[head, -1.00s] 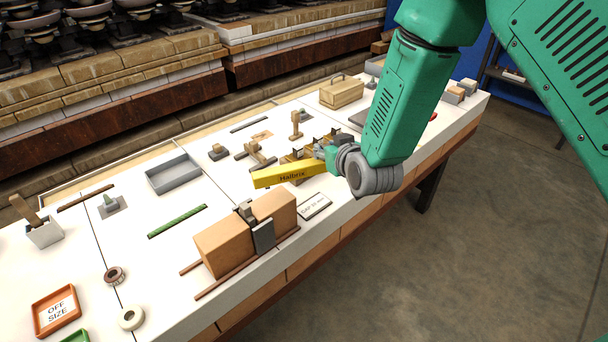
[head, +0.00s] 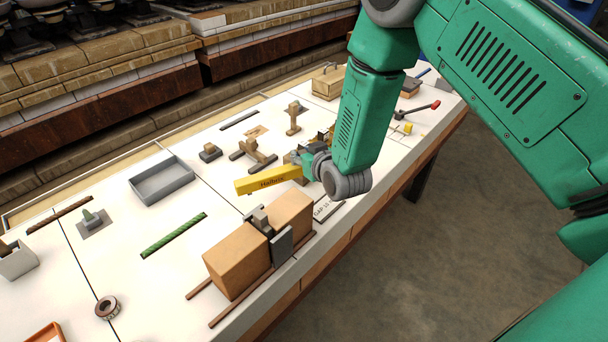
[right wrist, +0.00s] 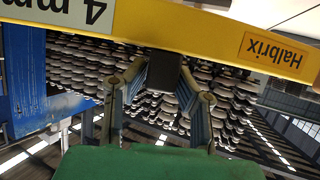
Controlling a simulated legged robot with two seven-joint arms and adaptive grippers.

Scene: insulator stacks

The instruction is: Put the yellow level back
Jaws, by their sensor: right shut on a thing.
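The yellow level (head: 268,181), marked "Halbrix", is held by my right gripper (head: 302,163), over the middle of the bench in the head view. Its free end points left, behind the orange-brown blocks. In the right wrist view the level (right wrist: 205,38) spans the top of the picture, across the tips of the right gripper (right wrist: 163,73), whose fingers are shut on a dark part at it. Whether the level touches anything below is unclear. A brown slotted piece (head: 331,134) is partly hidden behind my right gripper. My left gripper is out of view.
Orange-brown blocks (head: 236,266) with a clamp stand in front of the level. A grey tray (head: 163,187), a green strip (head: 174,235) and small wooden pieces (head: 254,155) lie around.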

